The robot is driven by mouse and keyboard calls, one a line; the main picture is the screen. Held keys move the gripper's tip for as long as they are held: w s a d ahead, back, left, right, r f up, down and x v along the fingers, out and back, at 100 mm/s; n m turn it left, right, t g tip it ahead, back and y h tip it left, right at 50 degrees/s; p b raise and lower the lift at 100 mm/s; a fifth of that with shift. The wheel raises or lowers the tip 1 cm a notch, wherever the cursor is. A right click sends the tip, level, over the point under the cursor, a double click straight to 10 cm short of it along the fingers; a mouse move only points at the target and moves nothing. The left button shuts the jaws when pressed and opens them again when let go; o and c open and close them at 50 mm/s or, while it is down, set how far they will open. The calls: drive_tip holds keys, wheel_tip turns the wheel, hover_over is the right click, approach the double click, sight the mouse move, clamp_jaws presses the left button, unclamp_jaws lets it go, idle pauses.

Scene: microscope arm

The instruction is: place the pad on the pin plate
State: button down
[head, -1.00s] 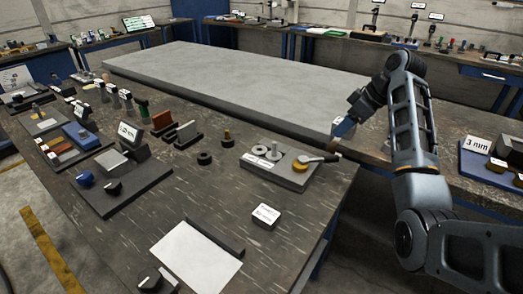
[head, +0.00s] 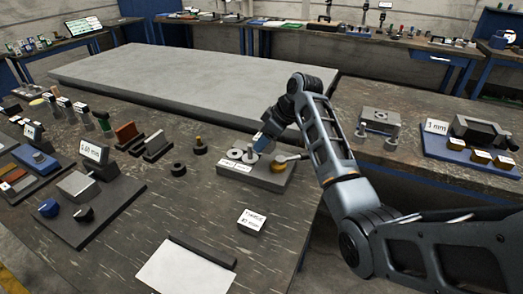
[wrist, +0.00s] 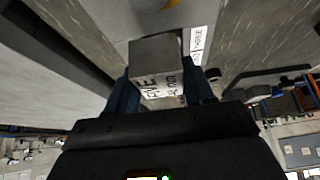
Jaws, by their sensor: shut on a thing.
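My gripper (wrist: 158,84) is shut on a grey block with dark lettering on its near face (wrist: 157,66), which I take to be the pad. The blue fingers lie on both sides of it. In the head view my gripper (head: 265,141) is over the back of a grey plate (head: 268,180), probably the pin plate. The plate carries pale discs, a white label strip and a lever with a brass part at its right. Its label strip also shows in the wrist view (wrist: 197,45). The held block is hidden in the head view, and I cannot tell whether it touches the plate.
A small white labelled block (head: 251,221) stands in front of the plate. A white sheet (head: 186,270) lies at the front. A large grey slab (head: 190,84) lies behind.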

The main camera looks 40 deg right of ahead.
sight(262, 161)
drive_tip(key=shift+w+a+f, duration=0.2)
drive_tip(key=shift+w+a, duration=0.05)
drive_tip(key=shift+a, duration=0.1)
drive_tip(key=shift+f+p, duration=0.3)
drive_tip(key=shift+f, duration=1.7)
drive_tip(key=shift+f, duration=0.1)
drive_tip(key=shift+c, duration=2.1)
unclamp_jaws()
drive_tip(key=shift+f, duration=0.1)
drive_tip(key=v, duration=1.2)
drive_tip(key=shift+b, duration=0.3)
